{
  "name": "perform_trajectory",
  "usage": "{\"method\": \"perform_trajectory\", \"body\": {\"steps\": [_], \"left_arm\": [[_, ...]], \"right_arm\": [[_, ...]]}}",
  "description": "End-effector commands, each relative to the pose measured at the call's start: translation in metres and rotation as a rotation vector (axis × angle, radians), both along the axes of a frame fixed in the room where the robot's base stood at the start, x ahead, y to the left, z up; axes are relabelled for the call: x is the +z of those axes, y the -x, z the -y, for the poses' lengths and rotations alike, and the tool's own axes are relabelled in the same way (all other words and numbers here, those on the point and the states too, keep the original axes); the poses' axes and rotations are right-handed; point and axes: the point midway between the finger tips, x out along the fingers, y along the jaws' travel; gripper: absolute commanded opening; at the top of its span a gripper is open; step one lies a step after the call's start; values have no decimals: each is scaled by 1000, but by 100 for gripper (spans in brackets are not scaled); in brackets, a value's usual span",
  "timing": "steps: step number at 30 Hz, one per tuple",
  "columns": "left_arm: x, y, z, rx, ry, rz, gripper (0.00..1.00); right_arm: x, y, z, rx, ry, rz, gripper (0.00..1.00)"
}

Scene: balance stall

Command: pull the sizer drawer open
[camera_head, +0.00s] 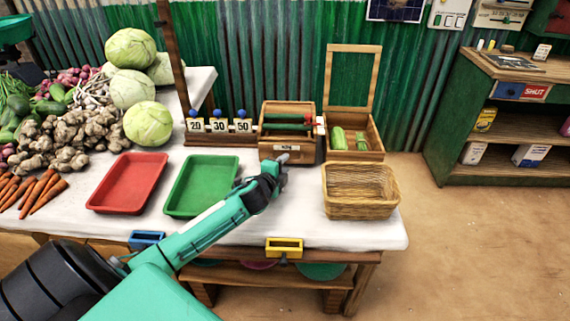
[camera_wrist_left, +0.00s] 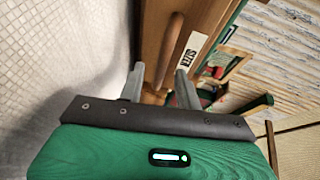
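The sizer is a wooden box (camera_head: 276,109) at the back of the table, with a white label on its front. In the left wrist view the label reads SIZER (camera_wrist_left: 191,46), and a round wooden handle (camera_wrist_left: 168,48) stands out from the drawer front (camera_wrist_left: 154,32). The drawer looks closed. My left gripper (camera_head: 283,163) is just in front of the box; in the left wrist view its fingers (camera_wrist_left: 160,80) are apart, pointing at the handle, whose near end lies between them. I cannot tell whether they touch it. My right gripper is not in view.
An open-lidded wooden box (camera_head: 366,131) with green vegetables stands right of the sizer. A wicker basket (camera_head: 360,205) is in front of it. A green tray (camera_head: 186,208) and a red tray (camera_head: 103,202) lie left. Number blocks (camera_head: 219,126) stand behind.

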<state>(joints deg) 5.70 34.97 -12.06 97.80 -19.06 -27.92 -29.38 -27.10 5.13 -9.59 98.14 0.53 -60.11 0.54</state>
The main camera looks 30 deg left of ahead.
Motion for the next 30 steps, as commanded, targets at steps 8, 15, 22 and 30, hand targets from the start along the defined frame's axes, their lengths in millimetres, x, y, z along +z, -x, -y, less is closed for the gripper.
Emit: {"method": "perform_trajectory", "body": {"steps": [8, 15, 22, 30], "left_arm": [[-2, -15, -2, 1, 0, 0, 34], [-3, -15, -2, 1, 0, 0, 34], [-3, -15, -2, 1, 0, 0, 0], [-3, -13, -1, 1, 0, -1, 0]], "right_arm": [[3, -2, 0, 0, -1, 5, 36], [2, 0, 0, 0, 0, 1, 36], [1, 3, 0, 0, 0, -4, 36], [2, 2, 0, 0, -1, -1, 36]]}}
